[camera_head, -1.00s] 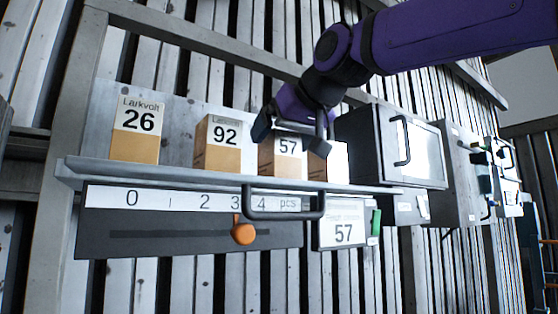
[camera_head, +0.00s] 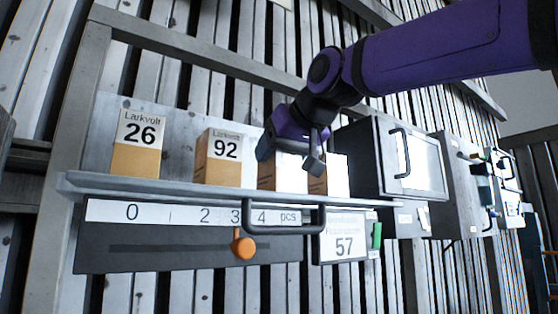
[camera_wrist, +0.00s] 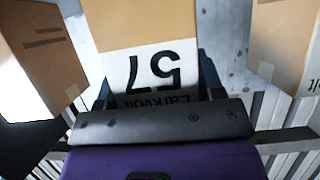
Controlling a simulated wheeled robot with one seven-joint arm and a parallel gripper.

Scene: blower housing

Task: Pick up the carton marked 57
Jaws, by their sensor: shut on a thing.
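The carton marked 57 (camera_wrist: 150,35) is brown with a white label. In the wrist view its number shows upside down between the jaws. In the head view the carton (camera_head: 275,179) stands on the shelf (camera_head: 200,191), third from the left, its label mostly hidden by my gripper (camera_head: 289,160). My gripper reaches down from above and is shut on this carton, with one jaw at each side. The gripper also shows in the wrist view (camera_wrist: 158,95). I cannot see any gap between the carton and the shelf.
Carton 26 (camera_head: 138,145) and carton 92 (camera_head: 218,158) stand to the left. Another carton (camera_head: 335,176) stands close on the right, beside a dark box with a handle (camera_head: 402,157). A bar handle (camera_head: 284,220), an orange knob (camera_head: 244,248) and a 57 sign (camera_head: 343,247) are below.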

